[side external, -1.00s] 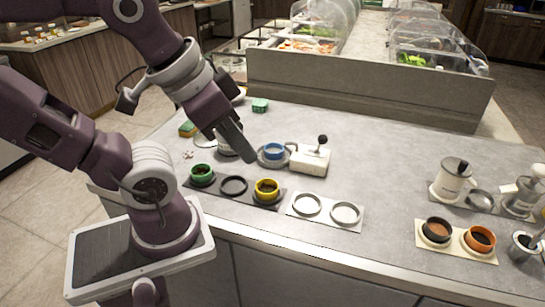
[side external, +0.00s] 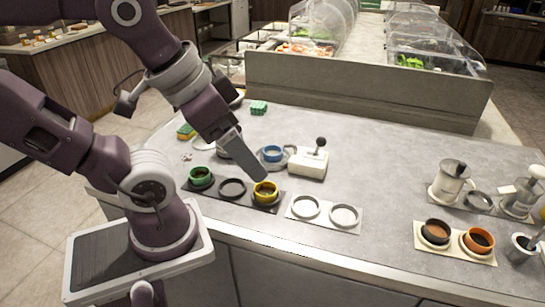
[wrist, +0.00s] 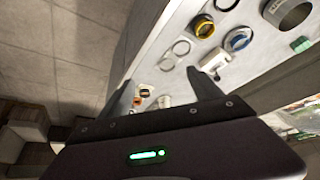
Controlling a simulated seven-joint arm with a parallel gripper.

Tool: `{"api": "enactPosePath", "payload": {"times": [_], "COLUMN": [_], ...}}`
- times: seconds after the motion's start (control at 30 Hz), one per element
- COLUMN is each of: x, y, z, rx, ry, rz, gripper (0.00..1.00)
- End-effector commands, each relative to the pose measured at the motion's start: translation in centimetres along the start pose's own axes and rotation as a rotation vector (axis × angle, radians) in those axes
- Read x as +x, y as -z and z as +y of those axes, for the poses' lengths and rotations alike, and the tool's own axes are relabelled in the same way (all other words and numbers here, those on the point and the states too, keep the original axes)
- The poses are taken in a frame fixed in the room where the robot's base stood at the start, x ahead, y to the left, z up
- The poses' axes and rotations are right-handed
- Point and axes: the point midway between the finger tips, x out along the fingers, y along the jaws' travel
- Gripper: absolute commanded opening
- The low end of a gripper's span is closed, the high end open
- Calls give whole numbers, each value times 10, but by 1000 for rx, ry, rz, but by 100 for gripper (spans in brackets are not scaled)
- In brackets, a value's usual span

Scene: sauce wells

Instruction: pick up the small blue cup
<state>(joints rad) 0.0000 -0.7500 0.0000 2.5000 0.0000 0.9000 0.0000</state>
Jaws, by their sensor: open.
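The small blue cup (side external: 272,154) stands upright in a round grey holder on the counter, left of a white box with a black-knobbed lever. It also shows in the wrist view (wrist: 238,40), at the upper right, outside the span of the fingers. My gripper (side external: 261,174) hangs above the counter, beside the blue cup and close to the yellow cup (side external: 265,192) in the side view. In the wrist view its two fingers (wrist: 159,78) stand apart with nothing held between them.
A green cup (side external: 201,176) shares a dark strip with an empty ring and the yellow cup. The white lever box (side external: 308,163) is right of the blue cup. A pale plate with two empty rings (side external: 324,214) lies in front. The counter's middle right is clear.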

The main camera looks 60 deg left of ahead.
Motion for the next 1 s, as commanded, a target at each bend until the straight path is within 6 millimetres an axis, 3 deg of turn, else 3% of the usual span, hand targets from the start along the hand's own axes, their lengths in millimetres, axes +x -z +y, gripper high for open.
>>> {"api": "enactPosePath", "payload": {"times": [0.3,0.37,0.47,0.57,0.6,0.7,0.83,0.9,1.0], "x": [0,3,18,54,72,128,199,226,248], "y": [3,15,56,104,118,139,130,117,103], "z": [-1,-6,-27,-71,-93,-160,-241,-271,-295], "rx": [-18,-88,-344,-703,-851,-1219,-1602,-1739,-1850], "ry": [2,9,44,118,157,278,445,516,578], "rz": [-5,-25,-88,-155,-178,-225,-248,-249,-244], "gripper": [78,78,78,78,78,78,78,78,78]}}
